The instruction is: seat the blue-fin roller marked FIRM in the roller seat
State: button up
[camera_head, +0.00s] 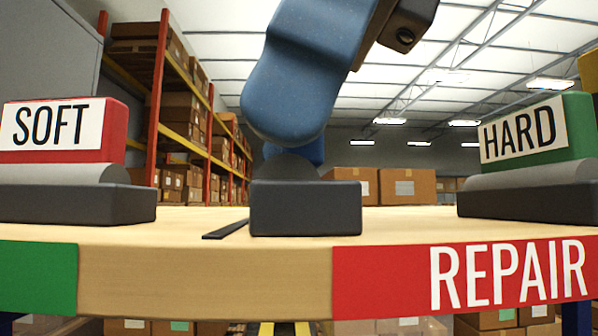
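No roller with a FIRM label shows. In the middle of the table stands a dark block (305,209). A dark grey rounded shape (285,166) rises behind its top. A small blue patch (308,152) shows behind that; I cannot tell whether it is a fin or part of my arm. A large blue rounded body, which looks like my own arm, hangs above and hides much of the middle. My gripper cannot be made out. I cannot tell which part is the roller seat.
A red-fin roller marked SOFT (62,128) rests on a dark stand at left. A green-fin roller marked HARD (535,132) rests on another at right. A thin dark strip (226,229) lies left of the middle block. The table's front edge (200,280) is close, marked REPAIR at right.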

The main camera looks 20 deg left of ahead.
jog(key=c, duration=0.8)
jog(key=shift+r, duration=0.1)
jog(key=shift+c, duration=0.2)
